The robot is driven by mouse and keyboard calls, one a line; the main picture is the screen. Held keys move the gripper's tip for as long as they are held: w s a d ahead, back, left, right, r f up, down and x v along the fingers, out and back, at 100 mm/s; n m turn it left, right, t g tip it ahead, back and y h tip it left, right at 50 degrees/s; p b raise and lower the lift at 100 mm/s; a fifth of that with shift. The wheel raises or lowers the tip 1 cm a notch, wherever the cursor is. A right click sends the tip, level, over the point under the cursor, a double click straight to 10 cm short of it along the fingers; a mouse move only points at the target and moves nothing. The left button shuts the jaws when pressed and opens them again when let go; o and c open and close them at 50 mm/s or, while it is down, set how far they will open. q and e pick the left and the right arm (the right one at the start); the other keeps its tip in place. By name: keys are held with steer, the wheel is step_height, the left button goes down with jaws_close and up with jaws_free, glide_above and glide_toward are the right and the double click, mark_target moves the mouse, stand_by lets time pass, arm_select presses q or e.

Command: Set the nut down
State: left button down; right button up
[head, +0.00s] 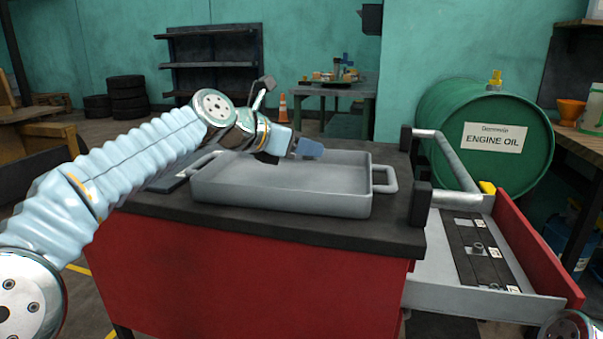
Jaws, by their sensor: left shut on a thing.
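My left gripper (308,149) reaches in from the left and is above the far part of a grey metal tray (280,200). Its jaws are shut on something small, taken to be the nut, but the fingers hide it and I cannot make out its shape. The tray has a handle at each end and stands on the dark top of a red cabinet (240,275). The part of the tray floor that shows looks bare. My right gripper is not in view; only a bit of my right arm shows at the bottom right corner.
An open drawer (430,280) with a red front sticks out at right, holding a dark insert (480,255) with small metal parts. A dark upright post (419,203) rises at the cabinet top's right edge.

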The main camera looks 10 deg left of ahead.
mark_target(301, 179)
arm_select(q)
steer(key=shift+w+a+f, duration=0.25)
steer(key=shift+a+f, duration=0.05)
steer(key=shift+f, duration=0.2)
steer(key=f, duration=0.1)
steer(key=f+b, duration=0.1)
steer(key=f, duration=0.1)
steer(key=shift+w+a+b, duration=0.15)
steer(key=shift+a+b, duration=0.1)
steer(key=shift+b, duration=0.1)
steer(key=shift+f, duration=0.3)
steer(key=shift+d+r, duration=0.1)
steer(key=c, duration=0.8)
jaws_free()
steer(key=v, duration=1.2)
